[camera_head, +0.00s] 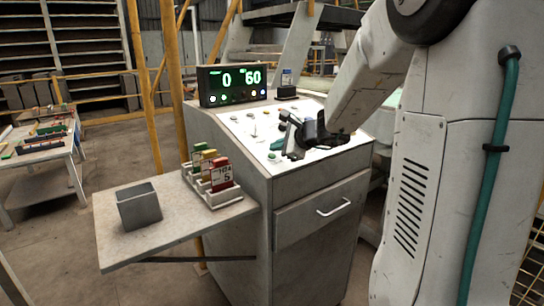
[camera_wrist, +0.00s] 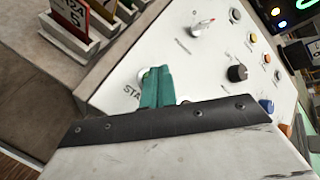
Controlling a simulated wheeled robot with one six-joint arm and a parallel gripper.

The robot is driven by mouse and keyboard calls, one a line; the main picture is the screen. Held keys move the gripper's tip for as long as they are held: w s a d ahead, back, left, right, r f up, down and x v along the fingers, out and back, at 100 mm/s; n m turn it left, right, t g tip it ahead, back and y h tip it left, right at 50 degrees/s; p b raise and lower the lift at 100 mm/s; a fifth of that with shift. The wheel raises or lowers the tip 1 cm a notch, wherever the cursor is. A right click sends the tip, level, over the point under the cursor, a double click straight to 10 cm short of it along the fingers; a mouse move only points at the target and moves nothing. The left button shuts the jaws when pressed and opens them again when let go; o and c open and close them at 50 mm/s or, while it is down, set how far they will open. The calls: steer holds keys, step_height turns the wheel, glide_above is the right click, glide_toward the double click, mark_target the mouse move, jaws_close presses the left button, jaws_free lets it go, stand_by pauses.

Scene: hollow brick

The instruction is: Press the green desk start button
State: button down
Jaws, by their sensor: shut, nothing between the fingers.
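The sloped white control panel (camera_head: 247,128) sits on top of a grey desk cabinet. A small green button (camera_head: 271,156) shows near the panel's front left corner. In the wrist view a label beginning "STA" (camera_wrist: 131,92) is printed on the panel, and the button beside it is mostly hidden behind my fingers. My gripper (camera_head: 279,146) is over this front left part of the panel. Its teal fingers (camera_wrist: 157,88) are shut together with nothing between them. I cannot tell whether the fingertips touch the button.
A knob (camera_wrist: 237,73) and several buttons lie farther along the panel. A display (camera_head: 232,84) reading 0 and 60 stands at the back. A card rack (camera_head: 228,196) and a grey bin (camera_head: 139,206) stand on the side shelf (camera_head: 175,228).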

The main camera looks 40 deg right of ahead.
steer(key=shift+f, duration=0.1)
stand_by(0.7)
steer(key=shift+w+f, duration=0.1)
steer(key=shift+f, duration=0.2)
steer(key=shift+w+f, duration=0.1)
steer(key=shift+f, duration=0.25)
stand_by(0.6)
stand_by(0.4)
steer(key=shift+s+r, duration=0.2)
steer(key=shift+r, duration=0.55)
steer(key=shift+s+r, duration=0.25)
steer(key=shift+r, duration=0.55)
steer(key=shift+s+r, duration=0.2)
steer(key=shift+r, duration=0.65)
steer(key=shift+s+r, duration=0.25)
steer(key=shift+r, duration=0.55)
